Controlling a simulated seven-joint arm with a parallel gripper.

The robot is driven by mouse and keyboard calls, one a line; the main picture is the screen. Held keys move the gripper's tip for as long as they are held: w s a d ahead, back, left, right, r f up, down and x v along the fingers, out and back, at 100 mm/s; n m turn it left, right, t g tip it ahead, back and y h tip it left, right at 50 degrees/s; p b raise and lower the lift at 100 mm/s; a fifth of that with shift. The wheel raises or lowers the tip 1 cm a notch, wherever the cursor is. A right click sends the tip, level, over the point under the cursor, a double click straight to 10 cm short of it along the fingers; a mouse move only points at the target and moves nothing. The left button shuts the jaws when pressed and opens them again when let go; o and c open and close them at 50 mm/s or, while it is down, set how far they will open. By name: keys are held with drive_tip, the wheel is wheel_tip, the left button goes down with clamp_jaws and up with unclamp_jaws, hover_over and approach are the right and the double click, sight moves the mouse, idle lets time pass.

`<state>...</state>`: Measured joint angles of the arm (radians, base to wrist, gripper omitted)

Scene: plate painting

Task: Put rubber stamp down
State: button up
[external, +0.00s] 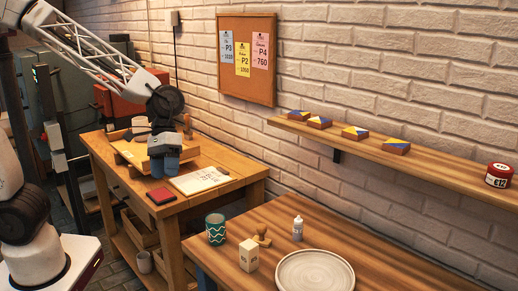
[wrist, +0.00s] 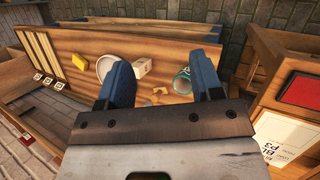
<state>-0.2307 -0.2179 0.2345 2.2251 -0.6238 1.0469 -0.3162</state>
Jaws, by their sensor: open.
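A wooden rubber stamp (external: 262,236) with a knobbed handle stands on the front table (external: 228,271), between a white block and a small white bottle. In the wrist view a small wooden piece that looks like the stamp (wrist: 159,92) shows on the table between my fingers, well beyond them. My gripper (external: 165,166) has blue fingers, pointing down above the left workbench, away from the stamp. In the wrist view my gripper (wrist: 163,66) is open with nothing between its fingers.
Near the stamp are a white block (external: 249,255), a bottle (external: 298,228), a green cup (external: 216,229) and a round plate (external: 314,273). The workbench holds a wooden tray (external: 130,153), a red pad (external: 161,196) and a paper sheet (external: 199,180). A wall shelf (external: 438,158) runs above the table.

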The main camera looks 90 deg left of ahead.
drive_tip(key=s+d+r+m+t+y, duration=0.1)
drive_tip(key=s+m, duration=0.4)
drive_tip(key=s, duration=0.5)
drive_tip(key=s+d+r+m+y, duration=0.2)
drive_tip(key=s+r+m+y, duration=0.2)
drive_tip(key=s, duration=0.6)
drive_tip(key=shift+s+m+t+y, duration=0.25)
drive_tip(key=shift+m+t+y, duration=0.15)
drive_tip(key=shift+m+y, duration=0.3)
